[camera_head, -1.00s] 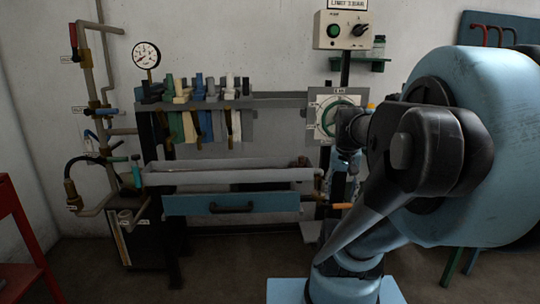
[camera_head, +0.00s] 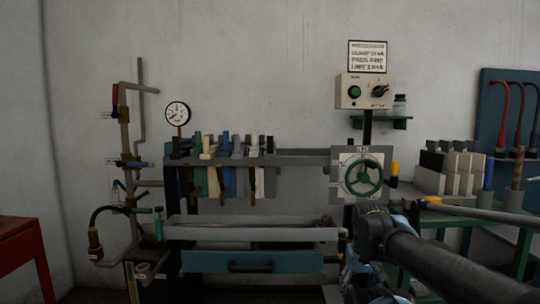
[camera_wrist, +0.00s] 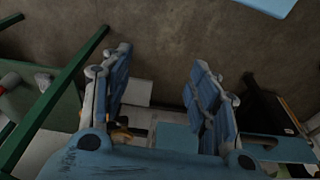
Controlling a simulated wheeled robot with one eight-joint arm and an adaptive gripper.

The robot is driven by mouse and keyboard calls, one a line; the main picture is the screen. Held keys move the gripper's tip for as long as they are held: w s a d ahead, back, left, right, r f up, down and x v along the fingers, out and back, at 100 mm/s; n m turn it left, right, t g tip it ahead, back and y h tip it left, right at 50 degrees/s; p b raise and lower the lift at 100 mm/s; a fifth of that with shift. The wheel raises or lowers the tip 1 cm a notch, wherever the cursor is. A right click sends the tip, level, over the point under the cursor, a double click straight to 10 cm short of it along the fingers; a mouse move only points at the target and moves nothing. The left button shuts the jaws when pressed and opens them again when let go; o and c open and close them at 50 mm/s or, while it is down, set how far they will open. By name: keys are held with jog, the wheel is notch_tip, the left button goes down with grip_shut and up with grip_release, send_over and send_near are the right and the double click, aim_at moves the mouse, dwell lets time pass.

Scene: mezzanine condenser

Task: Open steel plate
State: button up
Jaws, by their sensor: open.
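A grey square steel plate (camera_head: 376,152) with a white face and a green handwheel (camera_head: 362,175) stands at the right end of the grey rack in the head view. I cannot tell for sure that this is the task's plate, and it appears flat, with no gap seen at its edges. My gripper is open and empty in the wrist view (camera_wrist: 161,57), its two blue fingers spread above the brown floor. In the head view only my arm and wrist parts show, low and in front of the rack; the fingertips cannot be made out there.
A blue drawer (camera_head: 232,262) with a dark handle hangs under the grey trough (camera_head: 255,233). Pipes with a gauge (camera_head: 177,113) stand left. A control box (camera_head: 366,92) is above the wheel. A green bench (camera_head: 462,216) with blocks is right, a red table (camera_head: 20,247) far left.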

jog(key=shift+w+f, duration=0.15)
jog(key=shift+w, duration=0.3)
jog(key=shift+c, duration=0.4)
